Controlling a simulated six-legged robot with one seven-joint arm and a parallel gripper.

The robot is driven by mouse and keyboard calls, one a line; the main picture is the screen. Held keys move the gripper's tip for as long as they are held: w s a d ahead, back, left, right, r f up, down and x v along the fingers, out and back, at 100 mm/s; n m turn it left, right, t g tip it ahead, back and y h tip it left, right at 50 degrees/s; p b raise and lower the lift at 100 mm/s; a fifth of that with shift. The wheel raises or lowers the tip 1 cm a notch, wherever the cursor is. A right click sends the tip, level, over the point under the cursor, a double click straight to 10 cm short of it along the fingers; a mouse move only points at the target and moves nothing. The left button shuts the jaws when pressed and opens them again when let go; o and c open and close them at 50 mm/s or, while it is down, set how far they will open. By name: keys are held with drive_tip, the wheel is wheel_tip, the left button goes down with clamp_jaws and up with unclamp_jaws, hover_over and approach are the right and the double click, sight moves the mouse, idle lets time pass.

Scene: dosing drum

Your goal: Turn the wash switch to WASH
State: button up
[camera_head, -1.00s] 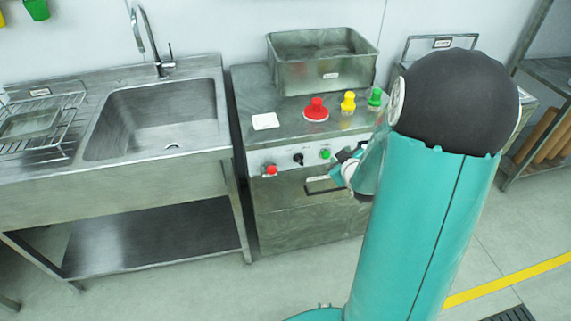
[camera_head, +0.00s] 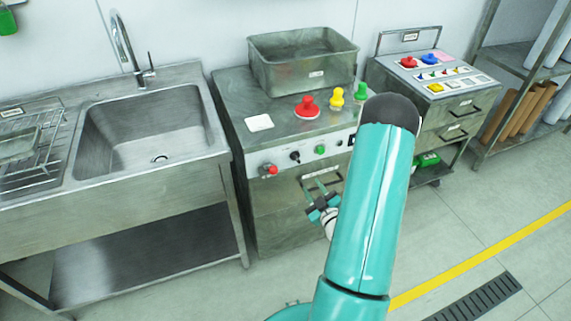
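A black rotary knob (camera_head: 295,156), which looks like the wash switch, sits on the pale front panel (camera_head: 282,163) of the steel cabinet. Its label and pointer direction are too small to read. A red button (camera_head: 269,170) is to its left and a green button (camera_head: 320,149) to its right. My gripper (camera_head: 314,188) is below and a little right of the knob, in front of the cabinet's lower front. Its two teal fingers are apart with nothing seen between them. It appears clear of the knob.
A cabinet handle (camera_head: 322,181) lies close behind my gripper. Red (camera_head: 307,107), yellow (camera_head: 337,98) and green (camera_head: 361,91) knobbed pieces and a steel bin (camera_head: 303,70) stand on top. A sink (camera_head: 150,125) is left, a drawer cart (camera_head: 450,112) right.

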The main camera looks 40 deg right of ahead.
sight(297, 159)
drive_tip(key=x, duration=1.3)
drive_tip(key=shift+w+d, duration=0.1)
drive_tip(key=shift+d, duration=0.2)
drive_tip(key=shift+c, duration=0.4)
clamp_jaws()
